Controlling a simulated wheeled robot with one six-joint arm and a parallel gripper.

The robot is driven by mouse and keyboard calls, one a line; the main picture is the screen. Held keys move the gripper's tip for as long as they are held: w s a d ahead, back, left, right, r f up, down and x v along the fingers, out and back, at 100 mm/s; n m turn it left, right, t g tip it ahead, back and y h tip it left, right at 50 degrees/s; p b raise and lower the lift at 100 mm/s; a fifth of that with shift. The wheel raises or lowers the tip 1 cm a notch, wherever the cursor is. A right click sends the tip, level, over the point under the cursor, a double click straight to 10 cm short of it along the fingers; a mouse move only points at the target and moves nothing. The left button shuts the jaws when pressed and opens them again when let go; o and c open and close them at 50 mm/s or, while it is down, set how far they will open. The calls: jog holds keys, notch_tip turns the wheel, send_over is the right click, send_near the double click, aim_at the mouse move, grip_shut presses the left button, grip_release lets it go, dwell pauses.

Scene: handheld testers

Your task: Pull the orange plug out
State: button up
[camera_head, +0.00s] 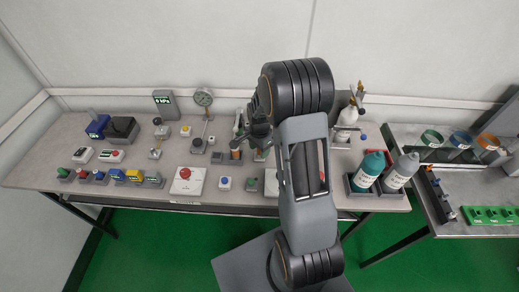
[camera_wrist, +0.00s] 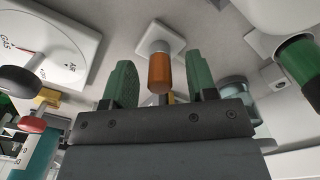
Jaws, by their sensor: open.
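The orange plug (camera_wrist: 160,73) shows in the wrist view as a short orange cylinder. It stands in a white square socket plate (camera_wrist: 158,38). My gripper (camera_wrist: 159,62) is open, with one green finger pad on each side of the plug. A gap shows between the plug and each pad, so neither appears to touch it. In the head view, the orange plug (camera_head: 236,154) is small and stands on the table just below my gripper (camera_head: 252,138). My wrist and arm partly hide that area.
A white gauge panel (camera_wrist: 50,40) lies to the left in the wrist view, and a green cylinder (camera_wrist: 299,60) to the right. In the head view, a red button box (camera_head: 187,181) stands left of my arm. Two bottles (camera_head: 369,168) (camera_head: 401,172) stand right of it.

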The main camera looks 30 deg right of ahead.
jog(key=shift+f, duration=0.25)
grip_shut()
dwell(0.7)
